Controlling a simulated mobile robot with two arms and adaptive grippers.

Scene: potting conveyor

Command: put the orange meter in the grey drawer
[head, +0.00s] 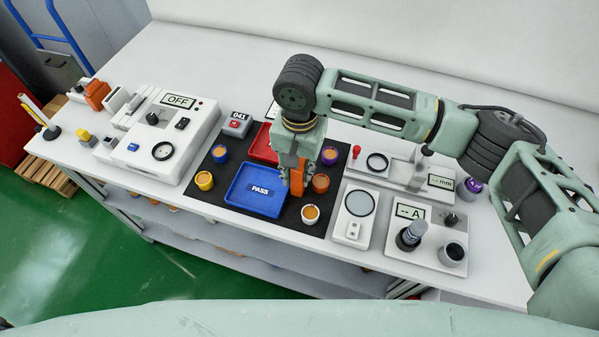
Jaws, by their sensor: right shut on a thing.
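My right gripper (293,184) points down over the dark mat, just right of the blue PASS tray. I cannot tell whether the meter touches the mat or the tray edge. No grey drawer can be made out in this view. My left gripper is not in view.
The blue PASS tray (251,201), a red tray (263,139) and several small cups crowd the dark mat (217,188). A white OFF machine (160,139) stands left. A white device with a round pad (353,226) and an A meter box (416,248) stand right. The back of the table is clear.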

